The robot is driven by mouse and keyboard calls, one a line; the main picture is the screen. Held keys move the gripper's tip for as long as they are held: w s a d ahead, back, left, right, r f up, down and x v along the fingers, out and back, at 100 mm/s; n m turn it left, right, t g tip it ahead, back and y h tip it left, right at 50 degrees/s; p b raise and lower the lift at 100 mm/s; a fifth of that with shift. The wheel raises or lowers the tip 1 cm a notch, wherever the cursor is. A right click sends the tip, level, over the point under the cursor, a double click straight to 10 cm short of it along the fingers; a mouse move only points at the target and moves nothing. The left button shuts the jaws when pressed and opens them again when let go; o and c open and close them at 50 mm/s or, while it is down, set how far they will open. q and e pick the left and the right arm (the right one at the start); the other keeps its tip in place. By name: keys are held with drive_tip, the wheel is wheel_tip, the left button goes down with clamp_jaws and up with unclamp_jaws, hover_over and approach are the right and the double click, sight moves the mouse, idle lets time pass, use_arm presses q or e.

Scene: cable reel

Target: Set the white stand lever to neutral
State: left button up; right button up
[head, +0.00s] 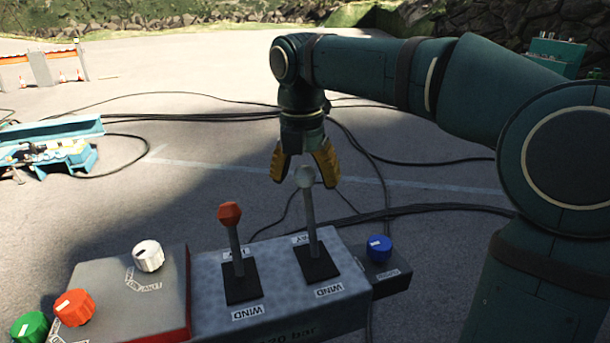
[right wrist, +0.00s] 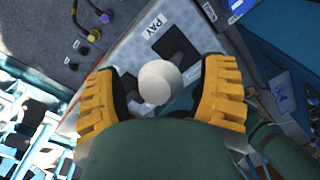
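The white-knobbed lever (head: 311,220) rises from a black slot plate on the grey control box (head: 215,285), with PAY and WIND labels at the slot's two ends. I cannot tell exactly how far it tilts. My right gripper (head: 303,177) is open around the white knob, pointing down from above. In the right wrist view the knob (right wrist: 160,82) sits between the yellow fingers (right wrist: 160,95), with a gap on each side. The lever's shaft is mostly hidden there. My left gripper is out of view.
A red-knobbed lever (head: 231,240) stands just left. A blue knob (head: 379,249) sits on a side box at right. White (head: 148,255), red (head: 74,307) and green (head: 29,327) knobs are at left. Black cables (head: 180,115) lie on the ground behind.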

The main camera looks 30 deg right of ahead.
sight(312, 207)
clamp_jaws()
drive_tip(key=s+t+b, duration=0.2)
drive_tip(key=s+b, duration=0.1)
drive_tip(key=s+a+r+t+b, duration=0.1)
drive_tip(key=shift+s+t+h+b, duration=0.3)
drive_tip(key=shift+h+b, duration=0.05)
drive_tip(key=shift+h, duration=0.05)
drive_tip(key=shift+s+a+r+t+b, duration=0.2)
drive_tip(key=shift+s+a+t+b, duration=0.05)
drive_tip(key=shift+s+t+b, duration=0.35)
drive_tip(key=shift+o, duration=1.1)
unclamp_jaws()
drive_tip(key=shift+s, duration=0.1)
drive_tip(key=v, duration=1.2)
